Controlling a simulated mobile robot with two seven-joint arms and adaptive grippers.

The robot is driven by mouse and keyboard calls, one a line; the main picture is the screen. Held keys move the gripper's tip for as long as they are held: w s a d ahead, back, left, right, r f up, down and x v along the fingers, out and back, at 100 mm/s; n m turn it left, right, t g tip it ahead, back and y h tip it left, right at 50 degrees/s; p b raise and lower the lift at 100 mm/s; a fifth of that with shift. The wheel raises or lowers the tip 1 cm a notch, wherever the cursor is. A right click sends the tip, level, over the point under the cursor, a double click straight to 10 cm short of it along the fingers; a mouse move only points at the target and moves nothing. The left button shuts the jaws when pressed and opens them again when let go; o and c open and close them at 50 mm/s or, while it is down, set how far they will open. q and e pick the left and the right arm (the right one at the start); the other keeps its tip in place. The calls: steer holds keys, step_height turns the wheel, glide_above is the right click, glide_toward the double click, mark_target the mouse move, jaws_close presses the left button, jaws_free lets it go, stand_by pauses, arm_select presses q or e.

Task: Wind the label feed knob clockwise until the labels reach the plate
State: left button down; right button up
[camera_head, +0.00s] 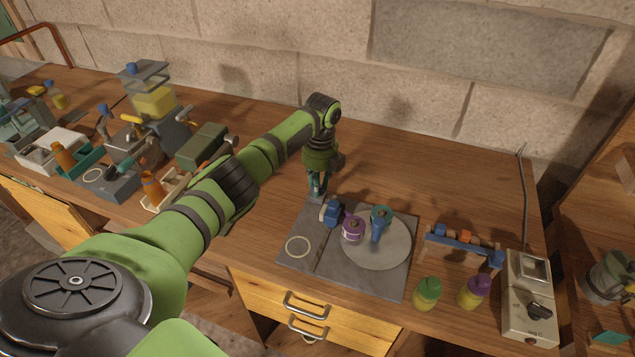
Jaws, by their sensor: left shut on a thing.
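My left gripper (318,184) points down at the back left edge of a dark grey board (327,255). It is shut on a small teal and dark thing that its fingers mostly hide; I cannot tell for sure that this is the label feed knob. A blue piece (331,211) stands just in front of the fingers. Beside it are a purple round piece (352,228) and a teal-topped piece with a blue handle (379,222), at a pale round disc (390,246). A pale ring (298,247) marks the board's left front. I cannot make out any labels. My right gripper is not in view.
Two small bottles, one green-capped (427,293) and one purple-capped (473,291), stand right of the board, near a blue rack (462,247) and a cream switch box (529,300). Several devices crowd the left, including a green box (202,146). The table behind the board is clear.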

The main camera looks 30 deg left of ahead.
mark_target(321, 187)
arm_select(q)
steer(key=shift+d, duration=0.1)
steer(key=c, duration=1)
jaws_free()
steer(key=shift+r, duration=0.15)
steer(key=r, duration=1.1)
steer(key=shift+w+d+r, duration=0.2)
steer(key=shift+d+r, duration=0.05)
steer(key=shift+r, duration=0.15)
